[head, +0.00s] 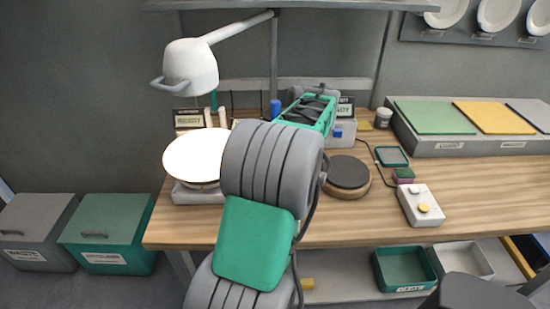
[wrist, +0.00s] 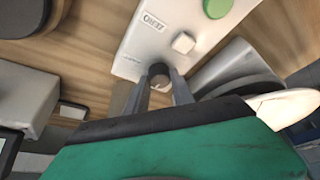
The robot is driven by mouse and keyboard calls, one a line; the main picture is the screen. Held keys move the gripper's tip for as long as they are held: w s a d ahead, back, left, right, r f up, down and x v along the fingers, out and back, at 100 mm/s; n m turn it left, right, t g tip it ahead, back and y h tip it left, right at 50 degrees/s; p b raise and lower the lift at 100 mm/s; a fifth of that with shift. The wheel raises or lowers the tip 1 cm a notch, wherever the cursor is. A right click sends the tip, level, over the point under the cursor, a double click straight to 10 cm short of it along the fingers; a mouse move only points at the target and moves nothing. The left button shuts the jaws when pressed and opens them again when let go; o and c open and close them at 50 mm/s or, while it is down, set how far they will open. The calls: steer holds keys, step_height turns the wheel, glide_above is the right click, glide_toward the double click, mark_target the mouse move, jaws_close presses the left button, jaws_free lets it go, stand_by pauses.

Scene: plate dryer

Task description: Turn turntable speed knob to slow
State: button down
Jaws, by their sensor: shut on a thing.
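The speed knob (wrist: 158,76) is a small grey-brown round knob with a pale mark on its face. It sits at the end of a white control box (wrist: 140,62) with a small label. In the wrist view the two fingers of my gripper (wrist: 159,84) are on either side of the knob, shut on it. The exact knob setting is too small to read. In the head view my arm hides the box, the knob and my fingertips. A dark-topped round turntable (head: 348,173) with a wooden rim stands right of my arm.
The control box also has a green button (wrist: 217,7) and a white square button (wrist: 183,42). A lamp (head: 190,66) and a bright disc (head: 197,157) stand left of my arm. A white box with yellow buttons (head: 420,205) is at right. Bare wood (head: 480,185) lies beyond it.

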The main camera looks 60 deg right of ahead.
steer(key=c, duration=1.1)
jaws_free()
steer(key=v, duration=0.7)
steer(key=shift+s+r+p, duration=0.2)
steer(key=shift+r+p, duration=0.15)
steer(key=shift+p, duration=0.05)
steer(key=shift+a, duration=0.1)
